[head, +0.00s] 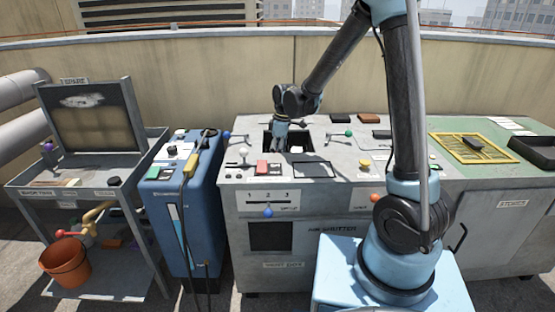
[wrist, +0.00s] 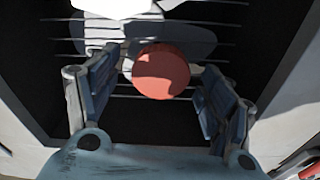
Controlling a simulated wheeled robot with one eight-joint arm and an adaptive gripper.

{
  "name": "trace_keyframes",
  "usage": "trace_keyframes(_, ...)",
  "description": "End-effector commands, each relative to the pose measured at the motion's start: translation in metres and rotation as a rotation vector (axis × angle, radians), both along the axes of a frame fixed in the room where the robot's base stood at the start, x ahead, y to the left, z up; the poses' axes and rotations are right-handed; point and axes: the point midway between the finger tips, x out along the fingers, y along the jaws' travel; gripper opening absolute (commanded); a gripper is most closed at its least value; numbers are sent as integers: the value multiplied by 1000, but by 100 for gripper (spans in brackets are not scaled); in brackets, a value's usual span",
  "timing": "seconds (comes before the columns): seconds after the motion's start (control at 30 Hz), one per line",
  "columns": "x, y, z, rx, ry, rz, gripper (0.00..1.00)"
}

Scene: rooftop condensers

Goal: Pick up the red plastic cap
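The red plastic cap (wrist: 160,72) shows in the wrist view as a round orange-red disc, part lit and part in shadow. It lies over thin parallel wires in a dark recess (wrist: 40,75). My gripper (wrist: 160,85) is open, with one finger on each side of the cap and a gap visible on both sides. I cannot tell how far below the fingertips the cap lies. In the head view my gripper (head: 281,146) reaches down into the dark square opening in the grey console top (head: 325,132). The cap is hidden there.
A yellow-framed mesh (head: 470,148) lies at the right. A blue cabinet (head: 180,205) and a trolley with an orange bucket (head: 66,262) stand left.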

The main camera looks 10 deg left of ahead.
Motion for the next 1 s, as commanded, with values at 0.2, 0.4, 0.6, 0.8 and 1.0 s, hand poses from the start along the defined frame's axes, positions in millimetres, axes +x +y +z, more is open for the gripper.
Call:
trace_keyframes(0.2,0,0,0,0,0,0,39)
trace_keyframes(0.4,0,0,0,0,0,0,39)
trace_keyframes(0.6,0,0,3,0,0,0,39)
trace_keyframes(0.8,0,0,24,0,0,0,39)
trace_keyframes(1.0,0,0,58,0,0,0,39)
